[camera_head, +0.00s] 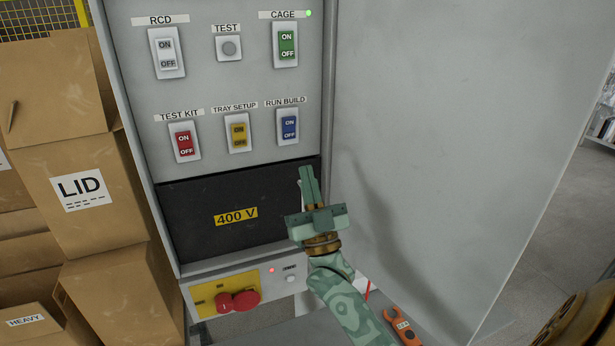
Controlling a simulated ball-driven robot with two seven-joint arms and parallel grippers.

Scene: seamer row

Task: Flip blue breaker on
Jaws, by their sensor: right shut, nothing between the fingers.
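The blue breaker (289,127) is a blue rocker marked ON and OFF in a white frame, under the RUN BUILD label. It sits at the right of the panel's lower row; its rocker position is too small to tell. My right gripper (308,172) is shut and empty, its fingers pointing up. In the picture its tips are a little below and right of the blue breaker, with a visible gap. My left gripper is not in view.
Yellow (239,132) and red (184,143) breakers sit left of the blue one. A green CAGE breaker (287,44) is above, with a lit green lamp. The open cabinet door (440,120) stands at right. Cardboard boxes (90,190) are stacked at left.

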